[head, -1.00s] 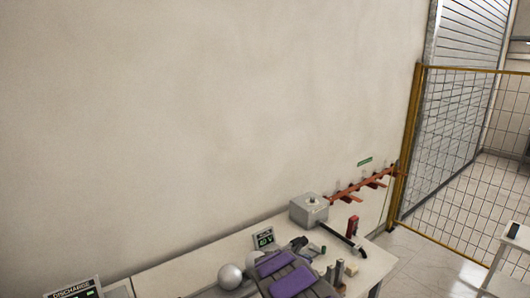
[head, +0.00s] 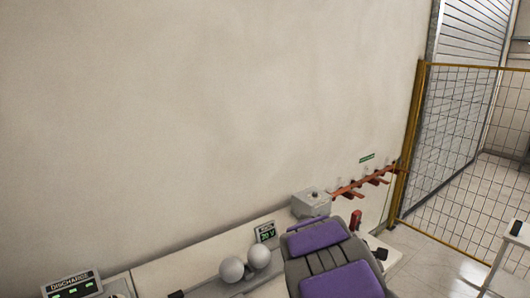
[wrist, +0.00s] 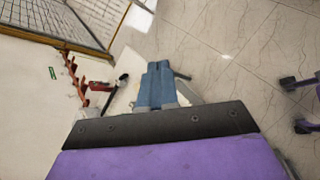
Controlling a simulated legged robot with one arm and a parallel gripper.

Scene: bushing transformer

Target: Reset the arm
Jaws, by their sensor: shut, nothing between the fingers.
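My gripper (wrist: 157,72) shows in the wrist view as two blue-grey fingers close together, with nothing between them. It is in the air, with pale tiled floor behind it. My own dark and purple arm part fills the bottom of the wrist view. In the head view my arm (head: 333,262), dark with purple pads, reaches over the right part of the bench. It hides much of the bench top there, and I cannot make out the fingers in that view.
The bench (head: 160,268) runs along the wall with two pale spheres (head: 258,257), a small display (head: 266,233), a discharge panel (head: 72,285) and a grey box (head: 310,204). A red rack (head: 365,185) is on the wall. A yellow-framed mesh fence (head: 470,130) stands right.

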